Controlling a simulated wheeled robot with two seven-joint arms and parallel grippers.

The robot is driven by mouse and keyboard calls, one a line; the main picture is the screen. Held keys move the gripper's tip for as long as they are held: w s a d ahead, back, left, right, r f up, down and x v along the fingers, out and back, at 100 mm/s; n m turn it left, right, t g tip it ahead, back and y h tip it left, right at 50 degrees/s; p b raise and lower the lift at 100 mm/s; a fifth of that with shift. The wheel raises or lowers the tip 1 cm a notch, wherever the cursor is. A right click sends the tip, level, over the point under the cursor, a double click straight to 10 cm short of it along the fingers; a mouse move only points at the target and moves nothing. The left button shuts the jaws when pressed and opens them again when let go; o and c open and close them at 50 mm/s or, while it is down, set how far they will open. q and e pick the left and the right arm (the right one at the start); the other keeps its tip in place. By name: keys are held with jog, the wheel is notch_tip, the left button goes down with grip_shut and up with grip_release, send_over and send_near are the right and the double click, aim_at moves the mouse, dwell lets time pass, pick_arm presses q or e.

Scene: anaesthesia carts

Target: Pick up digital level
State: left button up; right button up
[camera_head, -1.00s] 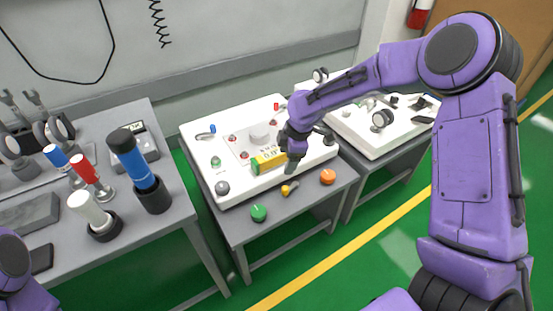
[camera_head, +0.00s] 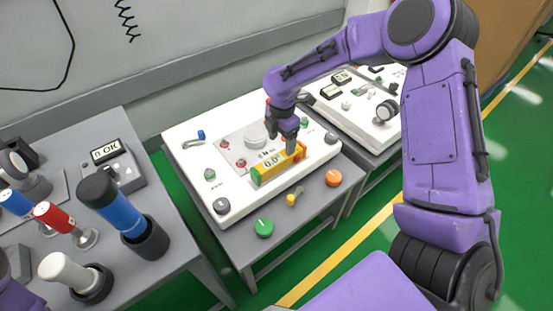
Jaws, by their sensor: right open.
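The digital level (camera_head: 270,170) is a yellow bar with a green left end and a small display reading about 0.0°. It lies along the front part of the white panel on the middle table. My right gripper (camera_head: 292,150) points down at the right part of the level, with its fingers at the level's top and sides. It is open, and part of the level's right end is hidden behind it. My left arm (camera_head: 15,282) shows only as a purple piece at the lower left edge; its gripper is out of view.
The white panel (camera_head: 235,208) carries several knobs. A green button (camera_head: 264,228), a small yellow-ended part (camera_head: 293,198) and an orange button (camera_head: 333,178) lie in front of it. A blue-black cylinder (camera_head: 118,208) stands on the left table. A second white panel (camera_head: 372,138) is at right.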

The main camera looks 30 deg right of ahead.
aim_at(280, 157)
jog(key=f, duration=0.4)
jog(key=a+f+b, duration=0.1)
jog(key=f, duration=0.1)
jog(key=shift+s+f, duration=0.25)
jog(key=shift+f, duration=0.6)
jog(key=shift+r, duration=0.1)
jog(key=c, duration=1.2)
jog(key=shift+c, duration=0.2)
